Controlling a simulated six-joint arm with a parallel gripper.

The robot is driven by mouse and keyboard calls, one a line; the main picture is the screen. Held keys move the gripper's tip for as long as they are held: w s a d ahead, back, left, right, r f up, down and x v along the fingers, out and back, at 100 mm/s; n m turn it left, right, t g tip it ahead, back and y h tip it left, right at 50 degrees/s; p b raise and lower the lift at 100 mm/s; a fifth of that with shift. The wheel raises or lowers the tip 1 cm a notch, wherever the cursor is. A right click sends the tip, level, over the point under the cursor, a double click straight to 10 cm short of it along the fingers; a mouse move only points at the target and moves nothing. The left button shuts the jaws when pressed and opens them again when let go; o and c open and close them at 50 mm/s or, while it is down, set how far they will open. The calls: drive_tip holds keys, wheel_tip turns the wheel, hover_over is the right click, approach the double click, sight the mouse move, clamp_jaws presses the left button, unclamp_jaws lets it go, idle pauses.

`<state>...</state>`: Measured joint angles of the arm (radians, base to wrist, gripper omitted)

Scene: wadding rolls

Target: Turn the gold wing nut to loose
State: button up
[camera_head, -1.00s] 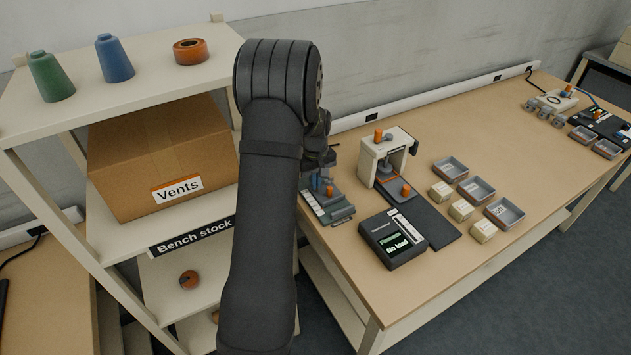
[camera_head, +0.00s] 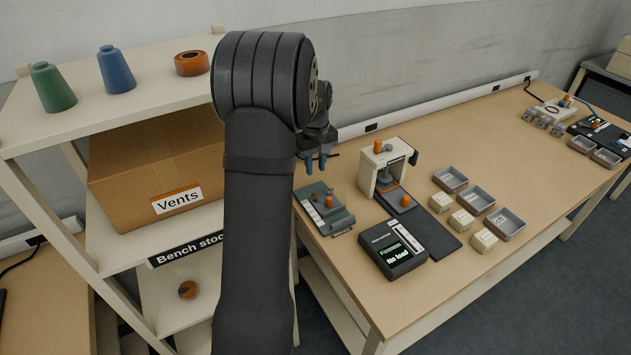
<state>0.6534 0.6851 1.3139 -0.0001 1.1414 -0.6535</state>
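A grey-green fixture (camera_head: 338,219) with a pale scale strip and an orange knob (camera_head: 329,202) sits at the bench's left end. A tiny gold-coloured piece near its back may be the gold wing nut (camera_head: 330,191); its wing angle is too small to read. My gripper (camera_head: 315,164) points down above the back of this fixture, clear of it. My arm hides part of the bench's left edge.
A cream press frame (camera_head: 366,172) with an orange top knob stands close right of the fixture. A black display box (camera_head: 393,262) reading "No load" lies in front. Grey trays (camera_head: 451,178) and cream blocks (camera_head: 461,220) are further right. A shelf (camera_head: 40,133) stands left.

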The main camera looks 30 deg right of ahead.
wheel_tip(320, 180, up, 7)
hover_over(315, 198)
drive_tip(key=shift+d, duration=0.1)
drive_tip(key=shift+f, duration=0.1)
wheel_tip(315, 198, down, 17)
drive_tip(key=shift+f, duration=0.2)
idle(0.6)
drive_tip(key=shift+r, duration=0.1)
